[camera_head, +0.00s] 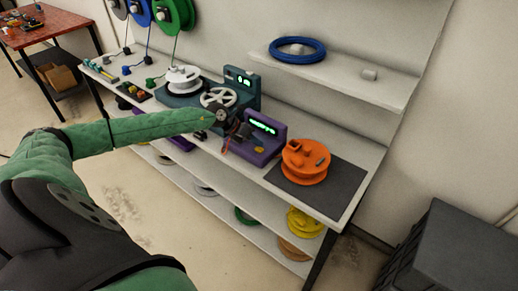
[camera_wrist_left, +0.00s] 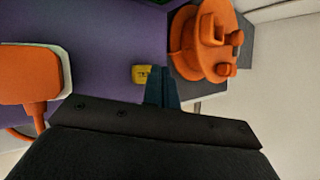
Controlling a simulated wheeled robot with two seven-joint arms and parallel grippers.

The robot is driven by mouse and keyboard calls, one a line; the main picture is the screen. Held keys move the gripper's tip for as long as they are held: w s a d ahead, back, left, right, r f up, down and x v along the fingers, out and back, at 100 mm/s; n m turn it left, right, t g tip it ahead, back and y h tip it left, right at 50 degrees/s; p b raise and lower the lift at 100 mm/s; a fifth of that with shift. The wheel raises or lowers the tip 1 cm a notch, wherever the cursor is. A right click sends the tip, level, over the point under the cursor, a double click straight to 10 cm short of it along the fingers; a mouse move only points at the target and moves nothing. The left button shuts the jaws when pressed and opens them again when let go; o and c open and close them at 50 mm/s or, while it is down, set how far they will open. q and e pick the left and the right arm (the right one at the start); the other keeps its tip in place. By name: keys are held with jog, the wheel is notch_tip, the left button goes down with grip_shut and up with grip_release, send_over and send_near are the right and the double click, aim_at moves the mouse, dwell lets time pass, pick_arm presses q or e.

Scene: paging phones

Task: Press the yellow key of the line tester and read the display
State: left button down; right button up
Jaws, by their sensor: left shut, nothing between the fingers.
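The line tester is a purple box (camera_head: 257,154) on the white bench, with a lit green display (camera_head: 263,127) on its upright back; the characters are too small to read. Its yellow key (camera_head: 259,149) is on the top face. In the left wrist view the yellow key (camera_wrist_left: 141,75) bears small dark marks and sits on the purple surface (camera_wrist_left: 105,75). My left gripper (camera_head: 243,131) is over the tester. Its shut, empty fingertips (camera_wrist_left: 162,72) appear just beside the key; whether they touch it I cannot tell. My right gripper is out of view.
An orange spool-like object (camera_head: 305,163) stands on a dark mat (camera_head: 340,187) right of the tester. A teal machine (camera_head: 240,84) with white reels stands to its left. An orange part (camera_wrist_left: 28,74) lies on the left in the wrist view. A shelf (camera_head: 335,72) overhangs the back.

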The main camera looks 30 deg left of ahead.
aim_at(256, 149)
pick_arm(q)
jog(key=shift+r+p, duration=1.1)
jog(key=shift+r, duration=1.4)
